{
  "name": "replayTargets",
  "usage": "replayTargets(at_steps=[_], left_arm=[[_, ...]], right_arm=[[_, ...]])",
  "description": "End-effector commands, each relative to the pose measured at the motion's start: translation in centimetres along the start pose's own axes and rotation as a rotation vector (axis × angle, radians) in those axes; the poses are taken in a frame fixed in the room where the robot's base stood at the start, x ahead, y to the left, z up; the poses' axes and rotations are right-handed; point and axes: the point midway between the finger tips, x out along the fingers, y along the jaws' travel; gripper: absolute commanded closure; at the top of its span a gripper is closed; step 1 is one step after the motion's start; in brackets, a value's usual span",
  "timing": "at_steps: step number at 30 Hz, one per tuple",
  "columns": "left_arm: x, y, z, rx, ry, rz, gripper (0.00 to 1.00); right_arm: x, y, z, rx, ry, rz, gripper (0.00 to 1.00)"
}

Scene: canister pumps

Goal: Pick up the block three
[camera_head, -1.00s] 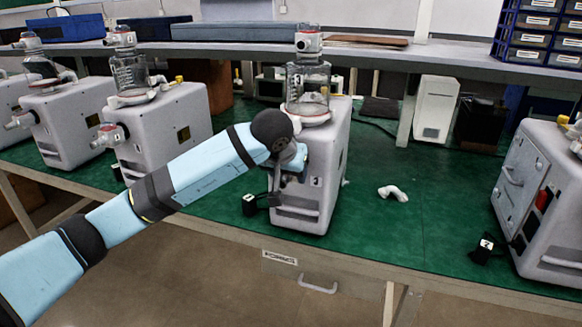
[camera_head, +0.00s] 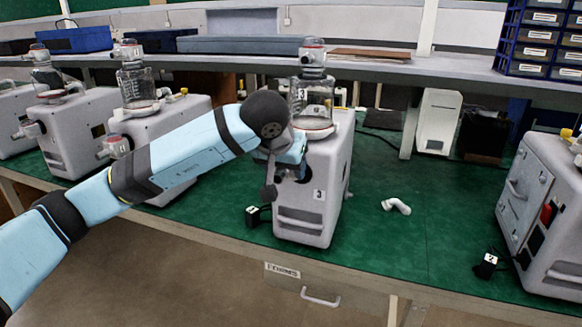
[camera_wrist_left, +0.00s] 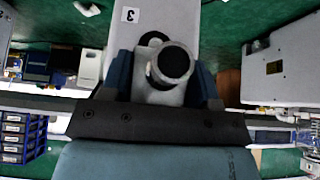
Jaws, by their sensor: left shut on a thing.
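The grey pump (camera_head: 305,218) marked 3 stands on the green mat near the middle of the bench, with a glass jar (camera_head: 318,104) on top. My left gripper (camera_head: 296,160) is at its upper front, partly hidden by my own wrist. In the wrist view, the left gripper (camera_wrist_left: 165,80) is shut on a light grey fitting with a dark round end (camera_wrist_left: 172,62). The pump's "3" label (camera_wrist_left: 130,14) shows just beyond it. I cannot tell whether the fitting touches the pump. No separate block marked 3 is clearly visible. My right gripper is out of view.
A white elbow piece (camera_head: 397,206) lies right of the pump. Other pumps stand left (camera_head: 90,128) and right (camera_head: 548,232). The mat between pump 3 and the right pump is mostly clear.

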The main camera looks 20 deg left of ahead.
Motion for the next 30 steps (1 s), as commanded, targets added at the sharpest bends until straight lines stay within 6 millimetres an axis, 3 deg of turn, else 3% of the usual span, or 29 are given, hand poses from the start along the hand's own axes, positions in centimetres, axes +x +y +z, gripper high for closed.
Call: replayTargets(at_steps=[9, 15, 21, 30], left_arm=[[-5.2, 0.0, 7.9, 0.004, 0.005, 0.0, 0.83], [-7.4, 0.0, 11.4, 0.001, 0.004, 0.001, 0.83], [-8.5, 0.0, 13.1, 0.0, 0.003, 0.001, 0.83], [-9.1, 0.0, 14.1, 0.0, 0.004, 0.002, 0.83]], right_arm=[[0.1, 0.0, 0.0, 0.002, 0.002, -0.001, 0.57], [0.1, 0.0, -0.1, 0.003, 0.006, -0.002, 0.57], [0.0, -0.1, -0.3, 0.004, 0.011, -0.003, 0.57], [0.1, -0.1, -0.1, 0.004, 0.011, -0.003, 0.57]])
